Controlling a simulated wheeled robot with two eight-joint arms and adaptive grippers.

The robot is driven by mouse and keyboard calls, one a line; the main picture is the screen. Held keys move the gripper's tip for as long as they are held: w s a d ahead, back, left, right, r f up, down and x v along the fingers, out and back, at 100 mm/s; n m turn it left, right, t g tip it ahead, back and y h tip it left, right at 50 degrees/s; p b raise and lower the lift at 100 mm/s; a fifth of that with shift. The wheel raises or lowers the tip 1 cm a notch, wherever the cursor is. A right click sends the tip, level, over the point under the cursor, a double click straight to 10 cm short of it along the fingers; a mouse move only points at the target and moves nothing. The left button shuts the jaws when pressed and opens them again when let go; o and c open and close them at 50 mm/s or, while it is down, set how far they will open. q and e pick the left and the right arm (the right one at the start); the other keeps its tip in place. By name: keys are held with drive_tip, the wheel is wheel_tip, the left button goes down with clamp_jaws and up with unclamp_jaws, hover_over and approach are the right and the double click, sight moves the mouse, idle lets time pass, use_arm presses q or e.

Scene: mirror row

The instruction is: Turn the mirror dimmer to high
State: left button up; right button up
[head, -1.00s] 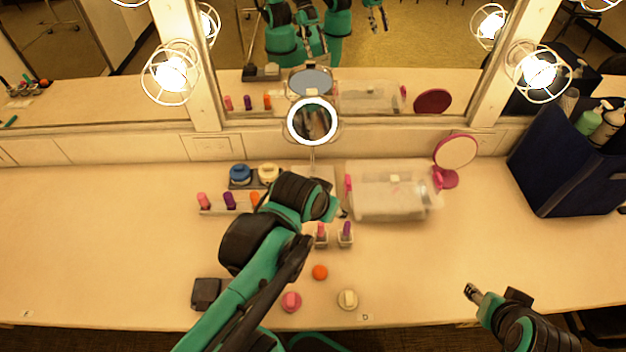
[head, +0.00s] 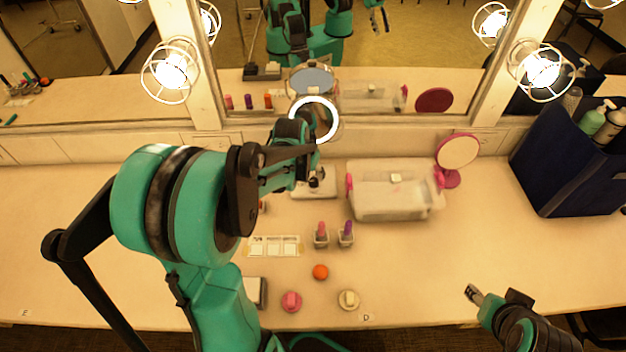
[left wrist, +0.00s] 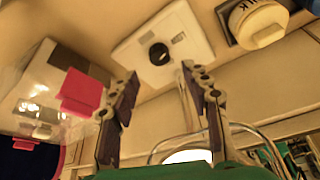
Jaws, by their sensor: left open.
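The ring-lit mirror (head: 314,119) glows white at the back of the counter, partly behind my left arm. Its white base (head: 322,190) stands on the counter below. In the left wrist view the base (left wrist: 182,32) carries a round black dimmer knob (left wrist: 159,53) and a small marked label, too small to read. My left gripper (left wrist: 160,72) is open and empty, its fingers apart with the knob showing between and beyond their tips. In the head view my left wrist largely hides this gripper. My right gripper (head: 474,293) is at the front right, away from the mirror; its jaws are unclear.
A clear box (head: 392,195) with pink latches stands right of the base. Two lipsticks, an orange ball (head: 320,272) and small pots lie in front.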

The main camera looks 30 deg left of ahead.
sight(314, 180)
use_arm(q)
drive_tip(key=b+x, duration=0.2)
drive_tip(key=x, duration=0.4)
drive_tip(key=shift+w+f+b, duration=0.1)
drive_tip(key=shift+f+b, duration=0.1)
drive_tip(key=shift+b, duration=0.1)
clamp_jaws()
